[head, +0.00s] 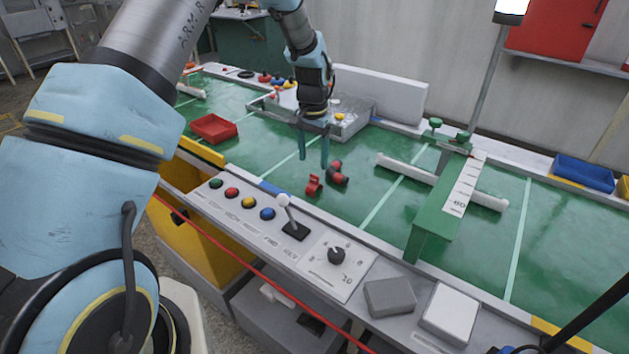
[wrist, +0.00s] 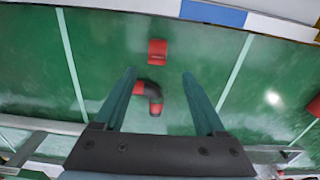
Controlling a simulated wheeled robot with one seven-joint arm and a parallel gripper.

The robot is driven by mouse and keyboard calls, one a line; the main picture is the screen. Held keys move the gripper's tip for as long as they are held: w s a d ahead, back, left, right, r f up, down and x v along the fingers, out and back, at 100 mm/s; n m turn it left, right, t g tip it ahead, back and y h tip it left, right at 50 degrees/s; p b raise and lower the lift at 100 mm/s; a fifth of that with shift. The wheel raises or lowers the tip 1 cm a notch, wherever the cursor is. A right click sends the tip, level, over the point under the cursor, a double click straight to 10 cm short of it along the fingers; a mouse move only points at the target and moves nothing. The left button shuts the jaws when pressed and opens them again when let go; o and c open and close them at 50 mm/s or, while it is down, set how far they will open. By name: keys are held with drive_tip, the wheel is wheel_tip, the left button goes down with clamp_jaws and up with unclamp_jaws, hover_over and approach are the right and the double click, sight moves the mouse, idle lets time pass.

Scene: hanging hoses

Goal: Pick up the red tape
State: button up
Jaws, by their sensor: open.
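A small red piece (head: 313,185), which looks like the red tape, lies on the green bench top. In the wrist view the red piece (wrist: 157,52) is just beyond my fingertips, roughly centred between them. A black elbow with red ends (head: 337,173) lies close beside it. In the wrist view the elbow (wrist: 150,95) shows between my two fingers. My gripper (head: 313,160) is open and points down above the bench, just behind the red piece in the head view. It also shows in the wrist view (wrist: 159,74). Nothing is held between the fingers.
A control panel (head: 212,207) with buttons and a joystick (head: 287,210) runs along the near edge. A red tray (head: 213,128) is at left. The bench around the red piece is mostly clear.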

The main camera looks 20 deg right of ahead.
sight(314, 175)
drive_tip(key=shift+s+f+p, duration=0.15)
drive_tip(key=shift+f+p, duration=0.6)
drive_tip(key=shift+f, duration=0.9)
drive_tip(key=shift+s+f+p, duration=0.1)
drive_tip(key=shift+f+p, duration=0.6)
drive_tip(key=shift+f, duration=0.95)
drive_tip(key=shift+c, duration=0.2)
clamp_jaws()
